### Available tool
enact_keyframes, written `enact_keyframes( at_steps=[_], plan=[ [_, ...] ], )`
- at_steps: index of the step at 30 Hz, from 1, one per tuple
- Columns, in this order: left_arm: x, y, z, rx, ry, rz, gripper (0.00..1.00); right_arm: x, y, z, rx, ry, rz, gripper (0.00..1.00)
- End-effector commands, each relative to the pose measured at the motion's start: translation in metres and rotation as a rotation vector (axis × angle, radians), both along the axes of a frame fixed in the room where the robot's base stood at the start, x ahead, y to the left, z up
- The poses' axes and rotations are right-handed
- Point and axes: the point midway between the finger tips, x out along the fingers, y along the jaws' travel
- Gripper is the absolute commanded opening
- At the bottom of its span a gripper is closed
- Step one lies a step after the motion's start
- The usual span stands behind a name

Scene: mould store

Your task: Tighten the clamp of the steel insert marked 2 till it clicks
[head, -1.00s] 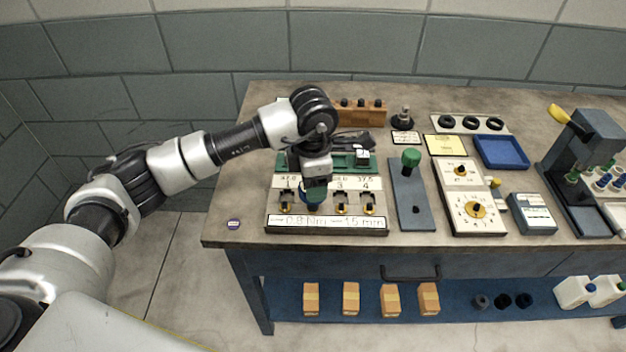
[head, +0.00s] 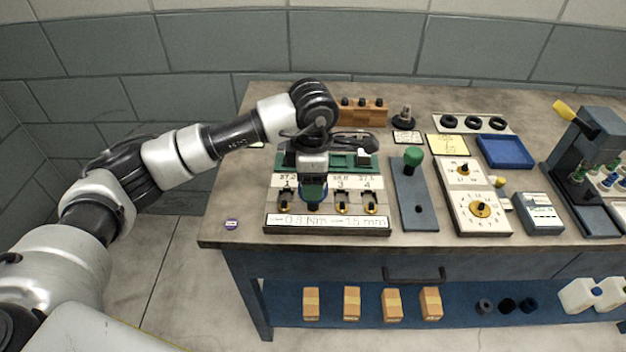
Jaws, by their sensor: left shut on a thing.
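A pale rack (head: 273,209) holds a row of steel inserts with black-and-brass clamps, with the numbers 1, 3 and 4 readable above them. Its front label (head: 326,222) reads about 0.8 Nm and 1.5 mm. My left gripper (head: 313,182) points down over the second place and is shut on a blue-green tool (head: 313,194). The gripper and tool hide the number 2 and most of that insert with its clamp. I cannot tell whether the tool's tip touches the clamp. My right gripper is not in view.
A blue-grey plate with a green knob (head: 413,157) stands right of the rack. Beyond it are a dial board (head: 490,224), a grey box (head: 540,214), a blue tray (head: 505,151) and a lever press (head: 580,150).

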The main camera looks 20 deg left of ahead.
Motion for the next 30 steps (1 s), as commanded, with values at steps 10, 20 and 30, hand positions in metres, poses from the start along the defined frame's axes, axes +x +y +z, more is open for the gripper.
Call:
enact_keyframes(
  at_steps=[10,20,30],
  plan=[
    [-0.002,0.0,-0.004,0.003,0.011,-0.021,0.32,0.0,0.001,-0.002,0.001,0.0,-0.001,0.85],
    [-0.003,0.0,-0.008,0.003,0.012,-0.115,0.32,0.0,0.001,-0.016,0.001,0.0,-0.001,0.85],
    [-0.003,0.0,-0.006,0.003,0.014,-0.162,0.32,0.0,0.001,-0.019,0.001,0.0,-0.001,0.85]
  ],
)
